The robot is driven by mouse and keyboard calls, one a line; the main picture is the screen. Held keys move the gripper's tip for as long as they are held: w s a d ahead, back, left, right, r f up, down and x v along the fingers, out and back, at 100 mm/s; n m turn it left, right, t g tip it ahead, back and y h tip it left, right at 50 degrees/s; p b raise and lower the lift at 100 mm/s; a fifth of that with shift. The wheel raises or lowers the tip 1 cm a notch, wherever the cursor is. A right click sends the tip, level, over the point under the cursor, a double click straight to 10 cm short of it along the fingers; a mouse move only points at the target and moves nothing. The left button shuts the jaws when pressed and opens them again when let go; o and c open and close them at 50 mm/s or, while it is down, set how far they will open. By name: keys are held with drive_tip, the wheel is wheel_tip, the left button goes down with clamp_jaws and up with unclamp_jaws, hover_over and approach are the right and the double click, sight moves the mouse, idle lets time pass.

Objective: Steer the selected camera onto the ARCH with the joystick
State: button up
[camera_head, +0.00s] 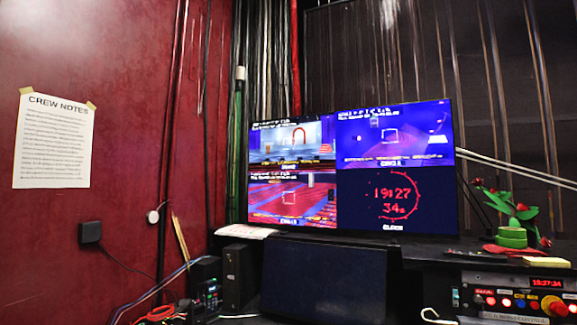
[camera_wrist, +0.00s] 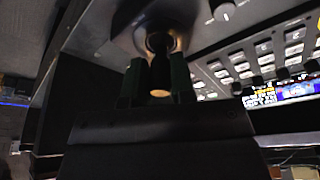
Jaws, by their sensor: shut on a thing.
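My gripper (camera_wrist: 156,72) shows in the wrist view, with a dark green finger on each side of the joystick (camera_wrist: 160,78). It is shut on the joystick's dark stick, which has a pale end and a round base on the panel. The head view shows the monitor (camera_head: 334,229) with four panes. The upper left pane holds an orange-red arch (camera_head: 299,130), slightly right of the pane's middle. I cannot clearly make out an aiming square there. The upper right and lower left panes each show a small pale square near the middle. The lower right pane is a clock. My gripper is outside the head view.
The wrist view shows a panel of pale buttons (camera_wrist: 265,50), a knob (camera_wrist: 224,11) and a small lit screen (camera_wrist: 265,97). In the head view, a control box (camera_head: 515,301) with lit buttons and a potted plant (camera_head: 512,236) stand at the right. Crew notes (camera_head: 53,140) hang on the red wall.

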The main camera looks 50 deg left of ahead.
drive_tip(key=shift+d, duration=0.15)
idle(0.4)
drive_tip(key=shift+o, duration=0.4)
drive_tip(key=shift+w+d, duration=0.2)
drive_tip(key=shift+w, duration=0.25)
drive_tip(key=shift+w+r, duration=0.1)
drive_tip(key=shift+w, duration=0.15)
idle(0.5)
drive_tip(key=shift+a+b, duration=0.15)
drive_tip(key=shift+b, duration=0.15)
drive_tip(key=shift+s+a, duration=0.25)
drive_tip(key=shift+a, duration=0.05)
drive_tip(key=shift+c, duration=0.5)
drive_tip(key=shift+s+d+b, duration=0.15)
drive_tip(key=shift+s+b, duration=0.2)
drive_tip(key=shift+b, duration=0.05)
idle(0.9)
idle(0.5)
